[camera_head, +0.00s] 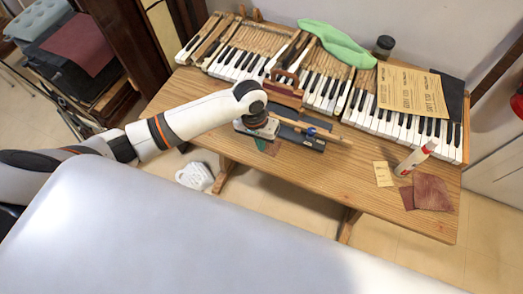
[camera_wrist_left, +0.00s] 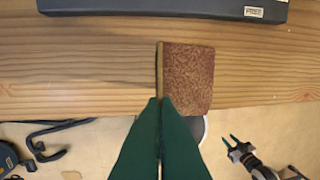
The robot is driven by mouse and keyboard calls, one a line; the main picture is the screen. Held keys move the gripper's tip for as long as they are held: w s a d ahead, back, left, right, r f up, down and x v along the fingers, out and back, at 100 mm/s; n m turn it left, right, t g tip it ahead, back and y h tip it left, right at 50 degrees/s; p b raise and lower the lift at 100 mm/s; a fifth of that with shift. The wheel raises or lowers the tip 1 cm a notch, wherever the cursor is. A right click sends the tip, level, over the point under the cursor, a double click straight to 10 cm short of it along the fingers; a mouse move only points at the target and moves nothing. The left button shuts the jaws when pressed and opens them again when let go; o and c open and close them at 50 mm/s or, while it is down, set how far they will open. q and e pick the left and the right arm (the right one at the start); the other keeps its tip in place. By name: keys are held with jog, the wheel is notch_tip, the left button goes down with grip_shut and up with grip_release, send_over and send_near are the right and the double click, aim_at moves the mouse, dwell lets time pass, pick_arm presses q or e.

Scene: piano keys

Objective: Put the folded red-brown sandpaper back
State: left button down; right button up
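The folded red-brown sandpaper (camera_wrist_left: 188,78) is a small speckled piece with a tan left edge, at the table's front edge in the left wrist view. In the head view a bit of it (camera_head: 272,148) shows below my left wrist. My left gripper (camera_wrist_left: 160,100) has its green fingers nearly together on the sandpaper's tan edge and looks shut on it. One green finger shows in the head view (camera_head: 261,144). My right gripper (camera_wrist_left: 233,142) shows small at the lower right of the wrist view, green tips apart, clear of the table. It is outside the head view.
A dark grey tray (camera_head: 312,143) marked FREE lies behind the sandpaper. Reddish sheets (camera_head: 432,192), a yellow card (camera_head: 383,174) and a white tube (camera_head: 414,160) lie at the table's right. Piano keys (camera_head: 395,125) line the back. Front-right wood (camera_head: 340,180) is bare.

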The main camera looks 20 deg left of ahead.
aim_at(262, 157)
pick_arm(q)
jog(key=shift+f, duration=2.55)
jog(key=c, duration=1.7)
grip_release()
jog(key=shift+f, duration=0.1)
jog(key=r, duration=0.4)
jog(key=a+r, duration=0.1)
jog(key=r, duration=0.7)
jog(key=shift+a+r, duration=0.1)
jog(key=shift+a, duration=0.25)
